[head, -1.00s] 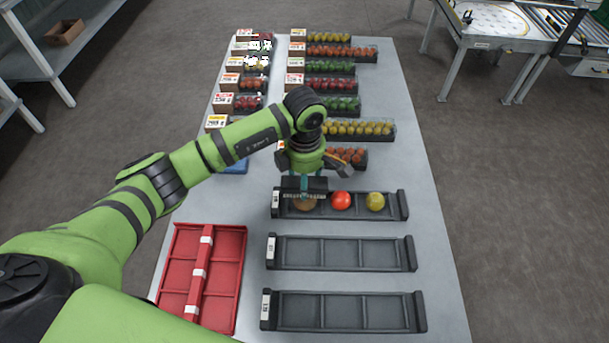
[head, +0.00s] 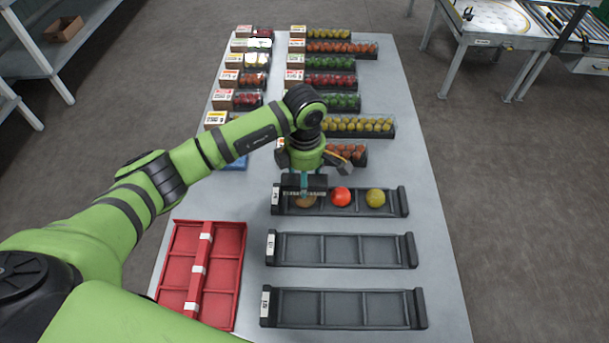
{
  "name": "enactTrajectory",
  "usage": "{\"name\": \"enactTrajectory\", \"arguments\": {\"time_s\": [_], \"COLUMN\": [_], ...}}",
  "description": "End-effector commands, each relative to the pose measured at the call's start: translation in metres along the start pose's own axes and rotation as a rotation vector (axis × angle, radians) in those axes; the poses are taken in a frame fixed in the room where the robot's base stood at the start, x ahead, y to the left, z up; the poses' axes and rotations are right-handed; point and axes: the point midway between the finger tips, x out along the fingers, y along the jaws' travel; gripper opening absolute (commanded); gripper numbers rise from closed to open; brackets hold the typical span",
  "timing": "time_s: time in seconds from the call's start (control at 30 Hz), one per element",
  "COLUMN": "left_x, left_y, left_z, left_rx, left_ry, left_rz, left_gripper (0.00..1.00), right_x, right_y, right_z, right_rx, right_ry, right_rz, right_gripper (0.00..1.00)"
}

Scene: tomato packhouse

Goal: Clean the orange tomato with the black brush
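My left gripper (head: 304,172) hangs over the nearest filled tray, its fingers mostly hidden by its own body. It is shut on the black brush (head: 304,188), which has a teal handle and bristles facing down. The orange tomato (head: 306,203), brownish orange, lies in the left compartment of the black tray (head: 390,211), directly under the brush and partly hidden by it. The bristles look to be at the tomato's top; I cannot tell whether they touch. A red tomato (head: 341,197) and a yellow-green tomato (head: 376,198) lie in the other compartments. My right gripper is not in view.
Two empty black trays (head: 340,235) (head: 342,293) lie nearer on the table. A red divided crate (head: 240,262) is at the left. Several packed tomato boxes (head: 340,103) fill the far end. The table's right strip is clear.

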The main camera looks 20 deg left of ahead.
Motion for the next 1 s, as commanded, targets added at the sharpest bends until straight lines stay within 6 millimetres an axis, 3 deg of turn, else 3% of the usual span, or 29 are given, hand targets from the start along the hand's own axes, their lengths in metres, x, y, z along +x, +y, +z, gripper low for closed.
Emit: {"name": "enactTrajectory", "arguments": {"time_s": [0.47,1.0], "left_x": [0.004,0.004], "left_y": [0.000,0.000], "left_z": [0.001,0.021], "left_rx": [0.000,0.001], "left_ry": [-0.001,-0.001], "left_rz": [0.001,0.001], "left_gripper": [0.29,0.29], "right_x": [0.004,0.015], "right_y": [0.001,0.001], "right_z": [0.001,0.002], "right_rx": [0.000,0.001], "right_ry": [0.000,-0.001], "right_rz": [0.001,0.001], "right_gripper": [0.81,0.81]}}
